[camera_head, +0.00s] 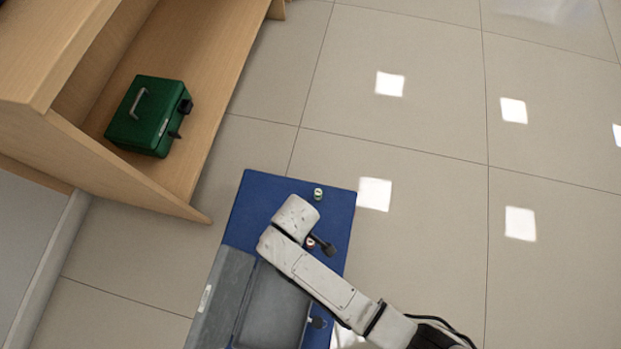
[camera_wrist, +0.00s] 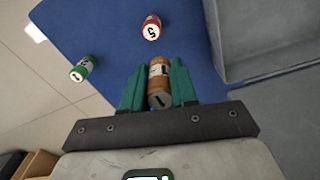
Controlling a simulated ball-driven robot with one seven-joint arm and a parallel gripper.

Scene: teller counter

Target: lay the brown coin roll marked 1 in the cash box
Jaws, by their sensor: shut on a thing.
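The brown coin roll (camera_wrist: 159,80) stands between the green fingers of my gripper (camera_wrist: 156,72) in the wrist view. The fingers are shut on its sides, and a dark mark that looks like a 1 shows on its near end. In the head view my arm hides the roll and the fingers. The cash box (camera_head: 148,118) is green with a pale handle on top. It sits on the wooden shelf at the upper left, well apart from my gripper, and its lid looks shut.
A green roll (camera_wrist: 82,69) and a red roll (camera_wrist: 151,27) marked 5 stand on the blue surface (camera_head: 262,192) near my gripper. A grey tray (camera_head: 222,300) lies beside them. The wooden counter (camera_head: 120,172) has a raised side around the shelf. Tiled floor lies open to the right.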

